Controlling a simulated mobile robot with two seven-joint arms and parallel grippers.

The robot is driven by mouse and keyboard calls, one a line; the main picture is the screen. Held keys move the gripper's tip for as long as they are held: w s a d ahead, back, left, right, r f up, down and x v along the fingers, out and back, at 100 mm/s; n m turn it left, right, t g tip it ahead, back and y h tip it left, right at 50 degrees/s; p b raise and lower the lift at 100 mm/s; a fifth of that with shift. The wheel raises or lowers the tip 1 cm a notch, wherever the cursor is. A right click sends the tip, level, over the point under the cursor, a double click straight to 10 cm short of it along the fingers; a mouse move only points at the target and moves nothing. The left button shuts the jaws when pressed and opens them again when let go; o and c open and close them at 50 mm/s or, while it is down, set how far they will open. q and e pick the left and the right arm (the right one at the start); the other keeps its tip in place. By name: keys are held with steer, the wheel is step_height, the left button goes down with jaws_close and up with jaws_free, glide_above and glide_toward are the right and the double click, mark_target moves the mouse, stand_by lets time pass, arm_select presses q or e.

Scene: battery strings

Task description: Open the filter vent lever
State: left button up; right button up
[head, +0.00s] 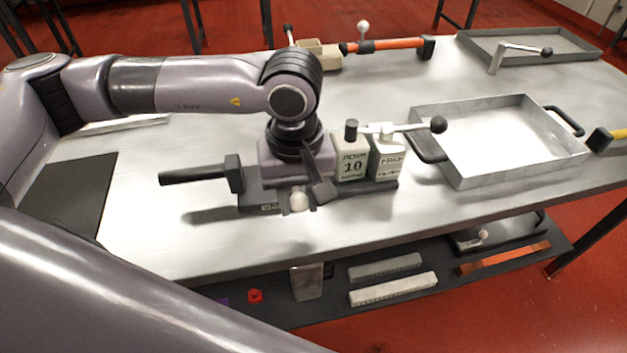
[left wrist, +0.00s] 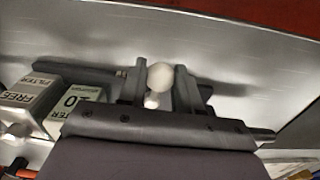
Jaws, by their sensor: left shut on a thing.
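My left gripper (head: 302,197) points down at the left part of the filter unit, on its dark base (head: 382,187). It is shut on a small lever with a white ball knob (head: 298,202). In the left wrist view the white knob (left wrist: 160,76) shows between the two fingers. The lever's arm and pivot are mostly hidden by the gripper. Right of it stand two pale blocks, one marked 10 (head: 352,167) and one with a smaller label (head: 387,163). My right gripper is not in view.
A lever with a black knob (head: 438,124) sticks out right above the blocks. A dark handle (head: 195,175) extends left. A metal tray (head: 580,153) stands to the right. An orange-handled tool (head: 395,43) lies behind. The metal table's (head: 170,235) front left is clear.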

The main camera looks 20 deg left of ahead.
arm_select(q)
steer(key=shift+s+a+f+m+b, duration=0.1)
steer(key=shift+s+a+m+b, duration=0.15)
steer(key=shift+a+m+b, duration=0.45)
steer(key=shift+s+m, duration=0.1)
steer(key=shift+m, duration=0.4)
steer(key=shift+a+m+b, duration=0.2)
steer(key=shift+m+b, duration=0.1)
steer(key=shift+b, duration=0.15)
steer(key=shift+s+a+m, duration=0.1)
steer(key=shift+a+m, duration=0.1)
steer(key=shift+m, duration=0.2)
steer(key=o, duration=1)
